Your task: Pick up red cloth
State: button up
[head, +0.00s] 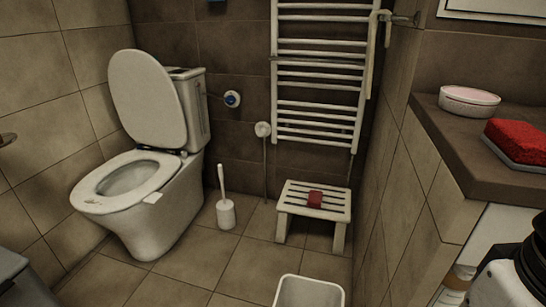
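A red, rough-textured cloth-like pad (518,136) lies on a thin grey tray (513,154) on the dark counter at the right; its right side is cut off by the picture edge. My gripper is not in view. Part of my arm, white and black, shows at the bottom right corner, below the counter and apart from the red pad.
A round white dish (468,100) with a pinkish top stands on the brown counter (468,150), left of the red pad. A toilet (150,215), a toilet brush (226,214), a white bin (309,292) and a towel rail (318,85) stand around. Tiled floor (190,262) is clear between toilet and bin.

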aim_at(315, 200)
jog(key=i+j+z, duration=0.15)
jog(key=j, duration=0.25)
jog(key=i+j+z, duration=0.1)
jog(key=j, duration=0.25)
jog(key=i+j+z, duration=0.15)
jog(key=j, duration=0.3)
jog(key=i+j+z, duration=0.1)
jog(key=j, duration=0.3)
jog(key=i, duration=0.1)
